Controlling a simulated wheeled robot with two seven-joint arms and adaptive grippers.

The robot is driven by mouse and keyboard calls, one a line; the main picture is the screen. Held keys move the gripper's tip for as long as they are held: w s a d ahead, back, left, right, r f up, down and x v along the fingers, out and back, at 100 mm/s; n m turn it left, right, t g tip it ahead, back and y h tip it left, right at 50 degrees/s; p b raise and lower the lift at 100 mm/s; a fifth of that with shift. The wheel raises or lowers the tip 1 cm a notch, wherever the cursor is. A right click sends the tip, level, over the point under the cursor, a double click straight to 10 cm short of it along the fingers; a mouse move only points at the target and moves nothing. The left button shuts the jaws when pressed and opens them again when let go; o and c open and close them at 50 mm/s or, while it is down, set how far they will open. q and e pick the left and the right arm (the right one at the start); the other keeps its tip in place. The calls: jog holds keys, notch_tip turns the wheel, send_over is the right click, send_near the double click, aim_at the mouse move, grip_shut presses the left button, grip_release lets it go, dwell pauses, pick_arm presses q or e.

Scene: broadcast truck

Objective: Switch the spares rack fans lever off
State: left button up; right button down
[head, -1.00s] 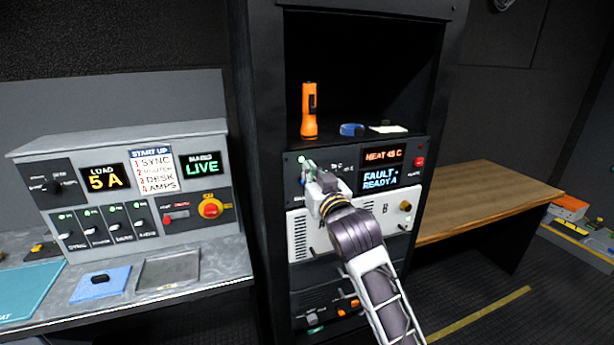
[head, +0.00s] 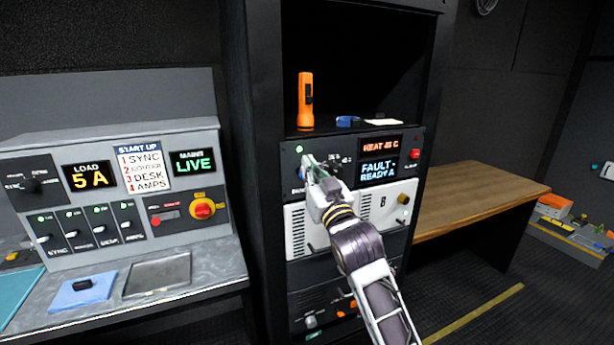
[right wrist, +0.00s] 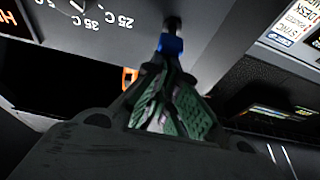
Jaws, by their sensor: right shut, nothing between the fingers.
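The spares rack's dark control panel (head: 345,152) has a green light at its left and HEAT and FAULT - READY A displays at its right. My right gripper (head: 307,164) is at the panel's left part, just below the green light. In the right wrist view its fingers (right wrist: 168,68) are shut with nothing between them. A small blue lever handle (right wrist: 170,44) on a dark stem stands just beyond the fingertips; whether they touch it I cannot tell. In the head view my gripper mostly hides the lever, so its position is unclear. My left gripper is out of view.
A temperature dial (head: 335,160) sits right of my gripper. An orange torch (head: 305,102), a blue roll (head: 347,121) and a white item (head: 384,122) are on the shelf above. A white unit (head: 297,232) is below. A grey console (head: 110,150) stands left, a wooden bench (head: 470,200) right.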

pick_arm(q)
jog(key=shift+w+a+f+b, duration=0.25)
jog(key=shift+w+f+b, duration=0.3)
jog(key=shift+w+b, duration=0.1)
pick_arm(e)
jog(key=shift+s+f+t, duration=0.1)
jog(key=shift+f+t, duration=0.05)
jog(key=shift+t, duration=0.25)
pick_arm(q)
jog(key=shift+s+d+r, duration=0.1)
